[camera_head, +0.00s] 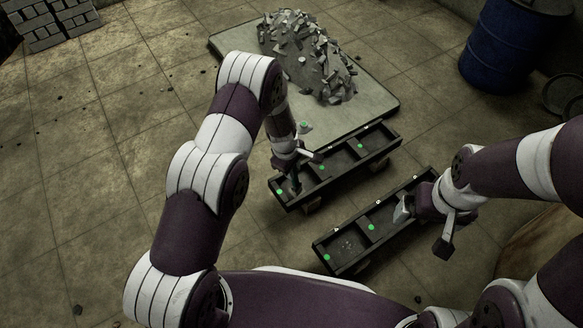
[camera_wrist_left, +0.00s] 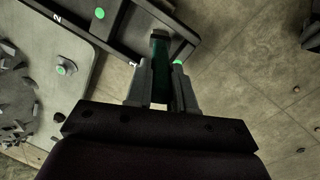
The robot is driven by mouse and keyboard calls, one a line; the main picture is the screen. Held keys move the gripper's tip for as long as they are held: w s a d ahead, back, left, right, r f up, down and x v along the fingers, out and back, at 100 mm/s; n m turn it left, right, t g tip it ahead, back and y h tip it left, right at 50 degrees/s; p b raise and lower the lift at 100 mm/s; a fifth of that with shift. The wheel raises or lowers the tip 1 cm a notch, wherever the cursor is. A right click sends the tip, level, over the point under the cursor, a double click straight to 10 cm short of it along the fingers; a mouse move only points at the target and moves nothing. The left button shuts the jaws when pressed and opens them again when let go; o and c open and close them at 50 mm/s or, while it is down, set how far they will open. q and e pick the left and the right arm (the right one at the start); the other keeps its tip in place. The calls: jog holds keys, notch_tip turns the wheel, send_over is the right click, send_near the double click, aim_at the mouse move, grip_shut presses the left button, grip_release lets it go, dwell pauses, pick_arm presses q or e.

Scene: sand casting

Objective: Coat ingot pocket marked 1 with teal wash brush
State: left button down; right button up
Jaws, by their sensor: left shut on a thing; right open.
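My left gripper (camera_head: 297,162) is shut on the teal wash brush, which shows between the fingers (camera_wrist_left: 160,95) in the left wrist view as a teal handle (camera_wrist_left: 160,72). The brush points down over the left end pocket of the far black ingot mould (camera_head: 345,172). The mould's rim also shows in the left wrist view (camera_wrist_left: 110,42), with a mark that looks like 1 beside this pocket and a 2 beside its neighbour. I cannot tell whether the brush tip touches the pocket floor. My right gripper (camera_head: 426,226) is open, over the right end of the near mould.
The near black mould (camera_head: 345,238) lies parallel to the far one, with green dots at its pockets. Behind stands a grey slab (camera_head: 375,100) with a heap of metal scrap (camera_head: 315,65). A blue drum (camera_head: 503,45) stands at the back right.

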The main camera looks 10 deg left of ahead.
pick_arm(q)
jog(key=shift+w+d+r+p, duration=0.15)
jog(key=shift+w+d+p, duration=0.25)
jog(key=shift+p, duration=0.1)
jog(key=shift+s+a+b, duration=0.3)
jog(key=shift+s+a, duration=0.6)
